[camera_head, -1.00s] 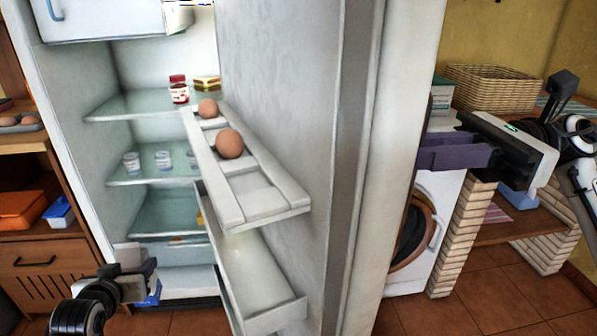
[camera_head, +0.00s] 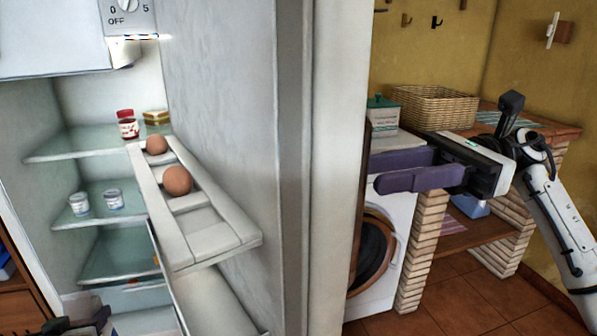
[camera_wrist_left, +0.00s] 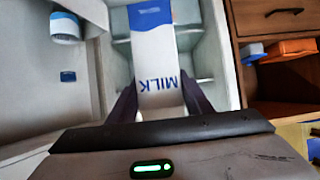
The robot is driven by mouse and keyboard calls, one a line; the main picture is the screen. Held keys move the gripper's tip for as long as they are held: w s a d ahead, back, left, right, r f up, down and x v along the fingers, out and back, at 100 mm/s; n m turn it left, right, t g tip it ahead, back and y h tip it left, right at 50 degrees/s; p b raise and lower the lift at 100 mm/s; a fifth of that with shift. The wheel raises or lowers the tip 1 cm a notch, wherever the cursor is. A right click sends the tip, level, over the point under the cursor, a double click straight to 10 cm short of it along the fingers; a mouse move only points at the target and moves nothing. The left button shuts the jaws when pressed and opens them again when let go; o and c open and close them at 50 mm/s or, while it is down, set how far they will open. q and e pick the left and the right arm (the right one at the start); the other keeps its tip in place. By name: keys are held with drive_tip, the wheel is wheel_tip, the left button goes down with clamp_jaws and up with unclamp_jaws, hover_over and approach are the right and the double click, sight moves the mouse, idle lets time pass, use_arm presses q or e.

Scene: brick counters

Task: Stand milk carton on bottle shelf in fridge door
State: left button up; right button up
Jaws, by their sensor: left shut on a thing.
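The white-and-blue milk carton (camera_wrist_left: 158,62) is held between the purple fingers of my left gripper (camera_wrist_left: 160,100) in the left wrist view, its MILK lettering upside down there. My left gripper is only partly in the head view, at the bottom left edge, and the carton is hardly visible there. The fridge door stands open. Its lower bottle shelf (camera_head: 207,305) shows below the egg rack (camera_head: 212,240) and looks empty where visible; its front end is cut off. My right gripper is at the right (camera_head: 378,172), in front of the washing machine; its finger gap is unclear.
Two eggs (camera_head: 178,181) sit in the egg rack above the bottle shelf. Glass fridge shelves (camera_head: 72,148) hold a red-lidded jar (camera_head: 127,125) and small pots (camera_head: 79,203). A washing machine (camera_head: 388,205) and brick counter stand beyond the door (camera_head: 235,90).

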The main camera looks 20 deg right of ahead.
drive_tip(key=d, duration=0.8)
drive_tip(key=shift+d, duration=0.3)
drive_tip(key=shift+w+a, duration=0.1)
